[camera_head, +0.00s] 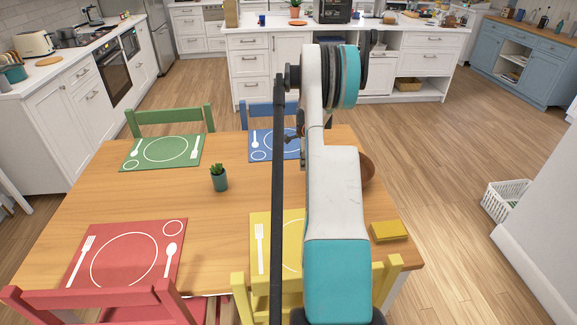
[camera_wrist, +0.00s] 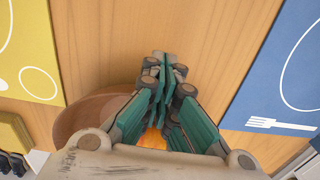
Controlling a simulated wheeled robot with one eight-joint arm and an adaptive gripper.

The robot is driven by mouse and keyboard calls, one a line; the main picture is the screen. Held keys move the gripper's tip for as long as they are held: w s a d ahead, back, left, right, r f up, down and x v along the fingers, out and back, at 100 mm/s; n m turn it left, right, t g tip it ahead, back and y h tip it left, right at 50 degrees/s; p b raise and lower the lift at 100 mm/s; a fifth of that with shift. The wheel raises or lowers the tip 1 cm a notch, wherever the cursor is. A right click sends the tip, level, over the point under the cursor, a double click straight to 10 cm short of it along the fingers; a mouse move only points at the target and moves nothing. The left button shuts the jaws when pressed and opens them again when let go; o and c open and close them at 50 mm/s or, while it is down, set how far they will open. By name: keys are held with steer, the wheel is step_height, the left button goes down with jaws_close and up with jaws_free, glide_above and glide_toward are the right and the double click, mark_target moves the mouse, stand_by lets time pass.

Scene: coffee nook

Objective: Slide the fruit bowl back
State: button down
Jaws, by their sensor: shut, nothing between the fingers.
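The fruit bowl (camera_head: 367,171) is brown and round. It sits on the right part of the wooden table (camera_head: 225,225), mostly hidden behind my arm in the head view. In the wrist view the bowl (camera_wrist: 88,112) is at the lower left, partly covered by my fingers, and an orange fruit (camera_wrist: 153,139) shows between them. My gripper (camera_wrist: 164,62) is shut and empty. Its tips appear over bare wood beyond the bowl's rim; I cannot tell whether the fingers touch the bowl. In the head view my gripper is mostly hidden behind the arm.
A yellow placemat (camera_head: 262,262) and a blue placemat (camera_head: 262,146) lie on either side of the bowl. A yellow folded item (camera_head: 390,231) lies at the right edge. A potted plant (camera_head: 219,178) stands mid-table. Green (camera_head: 162,152) and red (camera_head: 125,255) placemats are left.

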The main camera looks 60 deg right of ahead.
steer(key=shift+s+d, duration=0.25)
steer(key=shift+s, duration=0.1)
step_height(320, 180, up, 10)
steer(key=p, duration=0.4)
steer(key=shift+p, duration=0.35)
